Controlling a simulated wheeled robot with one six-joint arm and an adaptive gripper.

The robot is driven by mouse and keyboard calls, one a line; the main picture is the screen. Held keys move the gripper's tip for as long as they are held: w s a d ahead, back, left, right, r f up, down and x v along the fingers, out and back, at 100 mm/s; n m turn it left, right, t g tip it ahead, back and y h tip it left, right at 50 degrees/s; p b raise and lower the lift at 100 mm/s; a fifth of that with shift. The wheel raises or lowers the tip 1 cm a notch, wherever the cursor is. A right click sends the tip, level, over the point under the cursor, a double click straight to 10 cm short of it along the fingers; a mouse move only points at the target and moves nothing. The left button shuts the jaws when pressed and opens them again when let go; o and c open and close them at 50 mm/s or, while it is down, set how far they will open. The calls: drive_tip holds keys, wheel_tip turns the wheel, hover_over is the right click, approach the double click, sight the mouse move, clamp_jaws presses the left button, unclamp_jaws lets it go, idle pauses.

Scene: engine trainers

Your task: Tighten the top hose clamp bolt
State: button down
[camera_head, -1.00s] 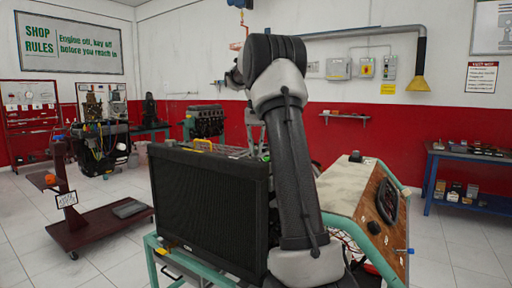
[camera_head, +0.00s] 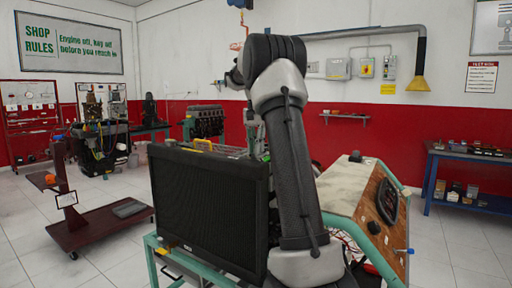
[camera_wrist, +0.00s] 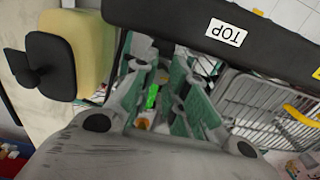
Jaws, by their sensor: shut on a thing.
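A thick black hose (camera_wrist: 270,45) with a white TOP label (camera_wrist: 228,32) crosses the upper part of the wrist view. My gripper (camera_wrist: 165,62), with grey fingers and green inner parts, points at the hose's lower edge and is shut on a small part there, seemingly the top hose clamp bolt. The bolt and clamp are largely hidden by the fingers. In the head view, my arm stands in front of the engine trainer and hides the gripper and the bolt.
The black radiator (camera_head: 208,205) stands in the trainer's green frame, left of my arm. A wire guard (camera_wrist: 265,110) lies right of the gripper in the wrist view; a tan block (camera_wrist: 85,45) is at left. The instrument panel (camera_head: 370,210) is right of my arm.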

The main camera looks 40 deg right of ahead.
idle(0.3)
drive_tip(key=c, duration=1.4)
unclamp_jaws()
wheel_tip(320, 180, up, 12)
